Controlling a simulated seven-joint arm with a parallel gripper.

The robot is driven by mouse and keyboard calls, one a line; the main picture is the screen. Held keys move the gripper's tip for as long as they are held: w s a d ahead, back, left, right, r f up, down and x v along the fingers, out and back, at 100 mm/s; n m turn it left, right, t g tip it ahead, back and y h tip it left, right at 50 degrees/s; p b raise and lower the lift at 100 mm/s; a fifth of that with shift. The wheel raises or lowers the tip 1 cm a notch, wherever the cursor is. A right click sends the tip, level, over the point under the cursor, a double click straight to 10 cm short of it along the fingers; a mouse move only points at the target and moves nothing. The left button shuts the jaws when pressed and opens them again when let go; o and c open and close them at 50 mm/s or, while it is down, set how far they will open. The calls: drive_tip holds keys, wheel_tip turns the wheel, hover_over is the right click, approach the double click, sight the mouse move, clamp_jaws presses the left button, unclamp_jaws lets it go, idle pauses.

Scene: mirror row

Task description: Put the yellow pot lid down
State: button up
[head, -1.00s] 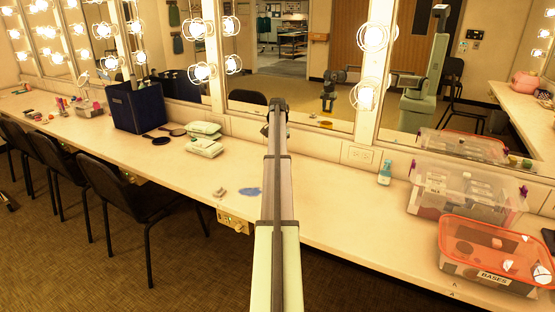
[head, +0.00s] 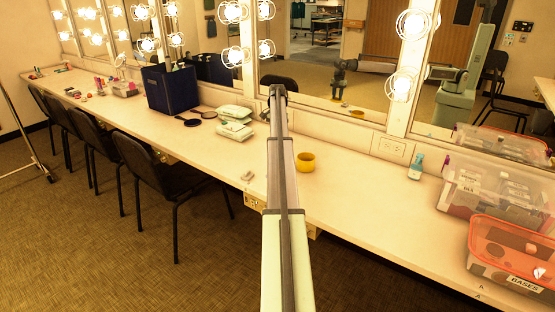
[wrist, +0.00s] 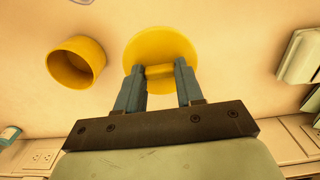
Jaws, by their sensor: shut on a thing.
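The yellow pot lid (wrist: 160,44) is a round disc with a bar-like handle in the wrist view. My gripper (wrist: 159,73) is shut on that handle, one finger on each side. Whether the lid touches the counter or hangs above it, I cannot tell. A round yellow pot (wrist: 76,62) stands open on the counter to the left of the lid, apart from it. In the head view the pot (head: 305,163) stands just right of my arm, which hides my gripper and the lid.
The long counter (head: 365,215) runs under lit mirrors. Pale green packs (head: 236,122) and a dark blue bin (head: 171,88) stand left of my arm. A small bottle (head: 416,167) and clear boxes (head: 490,200) stand right.

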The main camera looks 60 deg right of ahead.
drive_tip(key=shift+f, duration=4.95)
drive_tip(key=shift+f, duration=0.1)
drive_tip(key=o, duration=1)
wheel_tip(320, 180, up, 12)
drive_tip(key=shift+r, duration=0.1)
